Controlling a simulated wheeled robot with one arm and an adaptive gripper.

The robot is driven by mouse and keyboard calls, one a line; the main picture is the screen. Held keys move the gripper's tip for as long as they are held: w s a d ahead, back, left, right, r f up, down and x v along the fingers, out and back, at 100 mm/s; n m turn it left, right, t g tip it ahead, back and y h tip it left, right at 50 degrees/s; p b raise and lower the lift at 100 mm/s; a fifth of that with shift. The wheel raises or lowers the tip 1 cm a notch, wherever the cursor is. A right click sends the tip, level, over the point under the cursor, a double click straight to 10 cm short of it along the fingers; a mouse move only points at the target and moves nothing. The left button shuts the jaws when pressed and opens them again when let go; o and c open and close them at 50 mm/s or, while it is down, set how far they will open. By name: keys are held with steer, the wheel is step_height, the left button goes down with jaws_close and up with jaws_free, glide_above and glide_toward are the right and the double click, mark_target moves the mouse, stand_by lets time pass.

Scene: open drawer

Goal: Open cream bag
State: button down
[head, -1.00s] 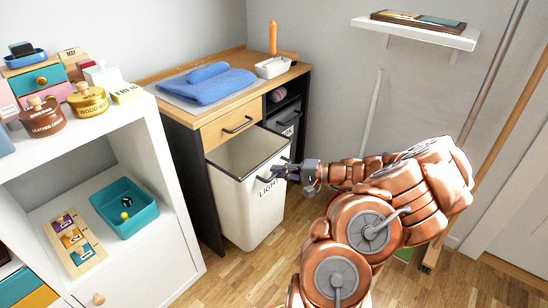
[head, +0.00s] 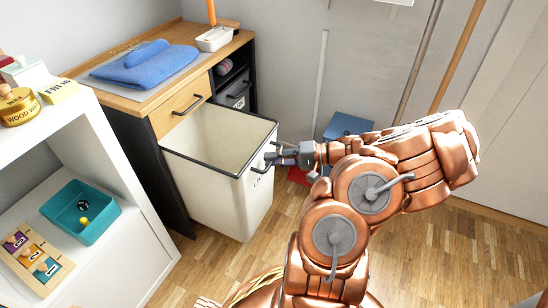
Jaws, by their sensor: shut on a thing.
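The cream bag (head: 205,192) is a tall cream bin with a dark rim, drawn out from under the wooden drawer of the dark cabinet. Its open top shows an empty-looking inside. Dark lettering on its front face is partly hidden by my gripper. My gripper (head: 271,157) is at the upper part of that front face, on the right side of the bag, shut on its handle.
A cabinet (head: 135,97) with a blue towel (head: 148,68) on top stands behind the bag. A white shelf unit (head: 122,187) with a teal tray (head: 80,231) is at the left. A blue box (head: 347,125) stands by the wall. Wooden floor is clear at the lower right.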

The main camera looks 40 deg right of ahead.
steer(key=c, duration=1.2)
jaws_free()
steer(key=v, duration=1.2)
